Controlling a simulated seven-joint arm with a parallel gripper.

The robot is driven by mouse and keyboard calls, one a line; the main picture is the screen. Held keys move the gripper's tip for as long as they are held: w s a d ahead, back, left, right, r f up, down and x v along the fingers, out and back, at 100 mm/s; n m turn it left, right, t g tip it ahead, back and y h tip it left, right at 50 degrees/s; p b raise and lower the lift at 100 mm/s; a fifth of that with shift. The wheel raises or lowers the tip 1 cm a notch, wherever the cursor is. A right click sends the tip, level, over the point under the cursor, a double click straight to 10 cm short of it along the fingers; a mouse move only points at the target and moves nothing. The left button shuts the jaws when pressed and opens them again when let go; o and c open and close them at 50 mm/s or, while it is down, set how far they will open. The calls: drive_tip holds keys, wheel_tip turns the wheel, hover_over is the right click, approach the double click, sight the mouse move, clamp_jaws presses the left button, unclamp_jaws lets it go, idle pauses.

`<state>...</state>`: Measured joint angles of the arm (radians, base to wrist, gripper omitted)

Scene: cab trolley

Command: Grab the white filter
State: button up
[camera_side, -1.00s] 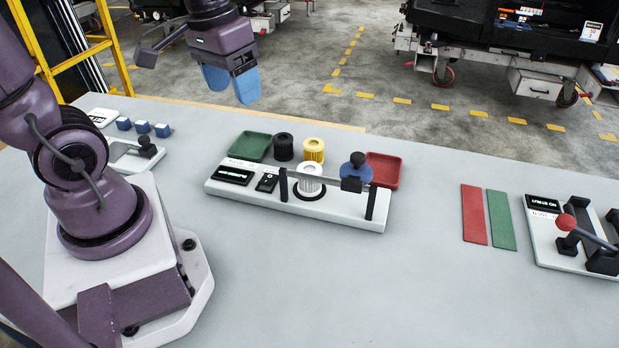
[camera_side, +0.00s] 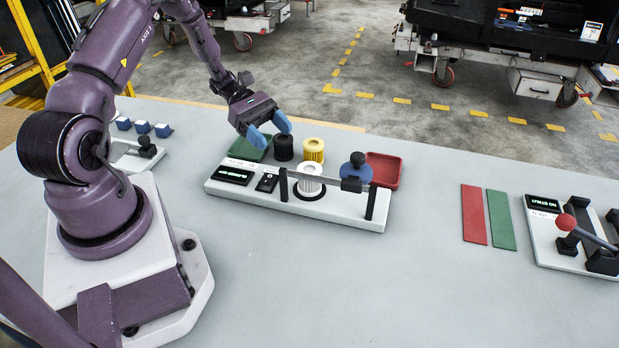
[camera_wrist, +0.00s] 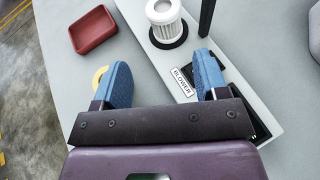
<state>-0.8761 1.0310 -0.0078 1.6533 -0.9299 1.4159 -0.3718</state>
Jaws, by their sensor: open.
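The white filter (camera_side: 309,180) is a ribbed cylinder standing upright on a black ring on the white blower fixture (camera_side: 330,208). My gripper (camera_side: 269,132) has blue fingers, spread open and empty, above the left end of the fixture near the green tray. In the wrist view my gripper (camera_wrist: 161,80) is open, with the fixture's BLOWER label between and below the fingers. The filter is apart from the fingers.
A black filter (camera_side: 284,148) and a yellow filter (camera_side: 313,150) stand behind the fixture, between the green tray (camera_side: 243,150) and the red tray (camera_side: 385,170). A bar on black posts (camera_side: 370,203) crosses near the white filter.

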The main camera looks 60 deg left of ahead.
sight(319, 182)
drive_tip(key=x, duration=1.3)
drive_tip(key=shift+s+d+r, duration=0.3)
drive_tip(key=shift+d, duration=0.05)
drive_tip(key=c, duration=0.8)
